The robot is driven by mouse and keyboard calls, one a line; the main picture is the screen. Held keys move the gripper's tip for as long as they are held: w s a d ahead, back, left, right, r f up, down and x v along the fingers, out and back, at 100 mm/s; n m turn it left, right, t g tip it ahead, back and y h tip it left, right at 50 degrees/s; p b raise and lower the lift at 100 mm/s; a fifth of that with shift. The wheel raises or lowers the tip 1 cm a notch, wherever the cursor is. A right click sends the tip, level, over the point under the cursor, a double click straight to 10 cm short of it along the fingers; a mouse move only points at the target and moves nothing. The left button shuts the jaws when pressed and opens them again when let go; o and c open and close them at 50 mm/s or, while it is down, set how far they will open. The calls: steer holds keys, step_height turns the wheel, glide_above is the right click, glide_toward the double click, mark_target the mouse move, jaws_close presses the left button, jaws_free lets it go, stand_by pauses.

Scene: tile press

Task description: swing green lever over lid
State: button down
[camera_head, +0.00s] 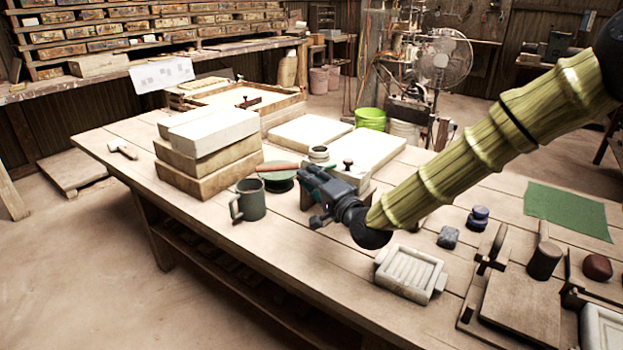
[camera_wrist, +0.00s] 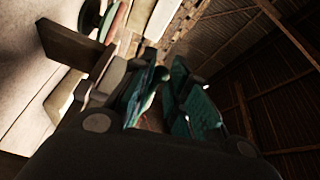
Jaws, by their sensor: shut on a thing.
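My gripper (camera_head: 318,188) reaches over the middle of the table, its dark jaws beside a white block with a dark knob. In the wrist view its teal fingers (camera_wrist: 165,90) are closed around a small greenish piece (camera_wrist: 149,100), taken as the end of the green lever. Most of the lever is hidden by the fingers, and in the head view I cannot make it out. A brown block (camera_wrist: 70,44) stands close to the left of the fingers in the wrist view. I cannot clearly identify the lid; the white block with the dark knob (camera_head: 357,178) is partly hidden behind my gripper.
A grey-green mug (camera_head: 249,201) and a dark green disc (camera_head: 279,183) with a red-handled tool (camera_head: 277,167) stand left of my gripper. Stacked slabs (camera_head: 208,172) lie behind them. A pale ribbed mould (camera_head: 409,272) and several small tools lie to the right.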

steer(key=c, duration=1.3)
jaws_free()
steer(key=v, duration=1.2)
steer(key=shift+f, duration=0.1)
